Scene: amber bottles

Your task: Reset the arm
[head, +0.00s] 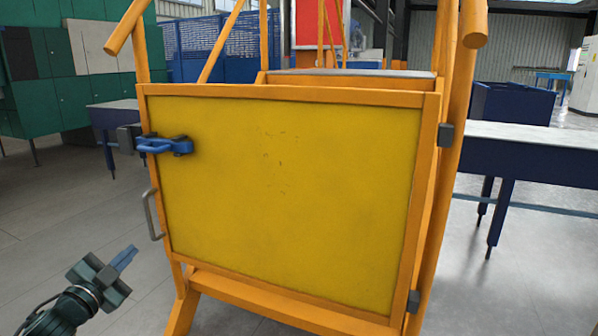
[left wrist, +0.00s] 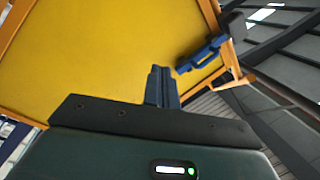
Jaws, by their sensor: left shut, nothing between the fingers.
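My left gripper (head: 124,258) is at the lower left of the head view, in front of and left of an orange-framed cart with a yellow door. Its blue fingers are pressed together and empty. In the left wrist view the closed fingers (left wrist: 162,87) point toward the yellow panel (left wrist: 95,55), apart from it. My right gripper is not in view. No amber bottles show.
The cart's yellow door (head: 290,190) appears closed, with a blue latch (head: 165,145) and a grey handle (head: 153,214) on its left side. A table (head: 530,135) stands at right. Green cabinets (head: 75,100) stand at back left. The left floor is clear.

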